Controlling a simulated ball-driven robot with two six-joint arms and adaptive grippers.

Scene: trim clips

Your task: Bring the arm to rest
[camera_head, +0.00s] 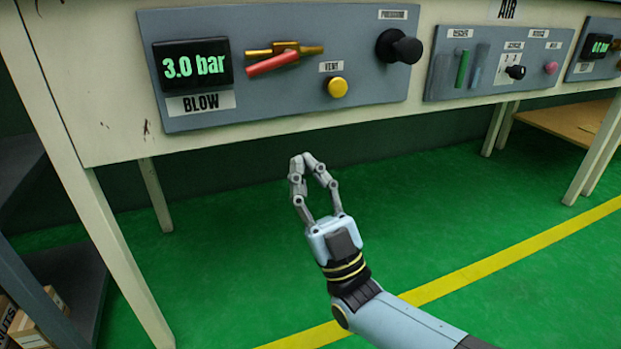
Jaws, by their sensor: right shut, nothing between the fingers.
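My right gripper (306,158) is shut and empty, its fingertips meeting. Its arm comes in from the lower right, light blue with a black wrist. In the picture the gripper lies just below the bench front, over the green floor, apart from the panel's controls. The grey panel (290,110) above it carries a display (193,66) reading 3.0 bar over a BLOW label. It also has a brass valve with a red lever (273,64), a yellow VENT button (337,87) and a black knob (399,47). The left gripper does not show.
A second grey panel (470,88) under an AIR label and part of a third (582,72) sit to the right. The bench legs (113,240) stand left and right. A dark shelf with boxes (42,318) is at the lower left. Green floor with a yellow line (480,268) lies open below.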

